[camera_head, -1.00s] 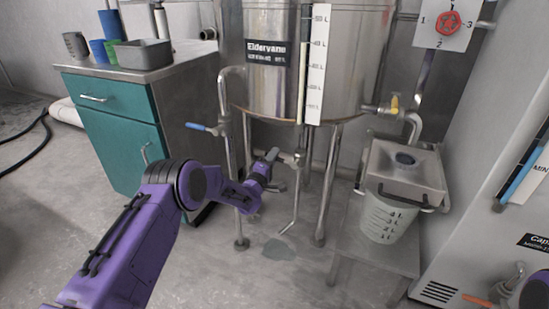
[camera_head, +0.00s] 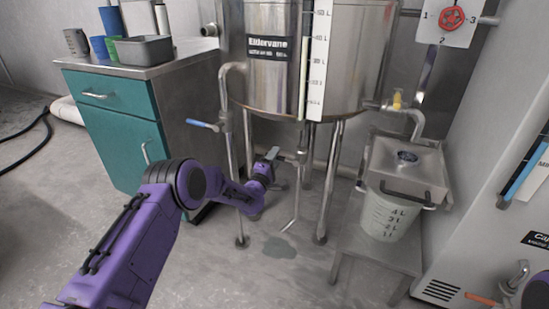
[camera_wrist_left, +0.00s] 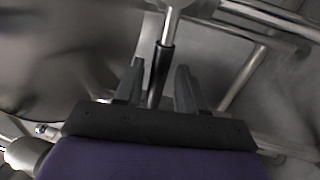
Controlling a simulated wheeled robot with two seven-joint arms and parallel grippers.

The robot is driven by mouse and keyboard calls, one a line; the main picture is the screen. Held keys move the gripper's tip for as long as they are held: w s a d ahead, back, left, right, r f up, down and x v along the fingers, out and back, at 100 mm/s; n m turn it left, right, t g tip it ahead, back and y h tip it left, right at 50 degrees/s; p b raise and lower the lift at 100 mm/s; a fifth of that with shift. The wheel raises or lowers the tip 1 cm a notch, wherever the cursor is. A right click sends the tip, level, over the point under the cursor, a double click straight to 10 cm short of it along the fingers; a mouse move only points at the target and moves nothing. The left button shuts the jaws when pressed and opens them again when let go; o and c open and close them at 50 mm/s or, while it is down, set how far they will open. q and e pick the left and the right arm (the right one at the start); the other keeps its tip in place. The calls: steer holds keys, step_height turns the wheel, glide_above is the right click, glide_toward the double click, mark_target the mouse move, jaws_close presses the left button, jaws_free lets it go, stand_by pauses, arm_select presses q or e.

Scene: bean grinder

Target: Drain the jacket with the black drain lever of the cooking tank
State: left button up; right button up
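The steel cooking tank (camera_head: 283,82) stands on legs in the middle of the head view. Under it, a drain pipe (camera_head: 294,205) slants down from a valve. My left gripper (camera_head: 272,168) is beside this valve, low under the tank. In the left wrist view, the black drain lever (camera_wrist_left: 160,72) hangs from a metal stem between the two fingers of my left gripper (camera_wrist_left: 160,84). The fingers stand apart with gaps on both sides of the lever. In the head view my gripper partly hides the lever. My right gripper is not in view.
A blue-handled valve (camera_head: 202,125) is on a pipe left of the tank. A yellow-handled outlet (camera_head: 397,100) leads toward a steel box over a measuring bucket (camera_head: 388,216) on a low stand. A dark wet patch (camera_head: 279,248) is on the floor. A teal cabinet (camera_head: 125,140) stands left.

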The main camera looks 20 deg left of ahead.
arm_select(q)
steer(key=shift+a, duration=0.1)
steer(key=shift+s, duration=0.15)
steer(key=s+f+p, duration=0.2)
steer(key=s+p, duration=0.1)
steer(key=s, duration=0.7)
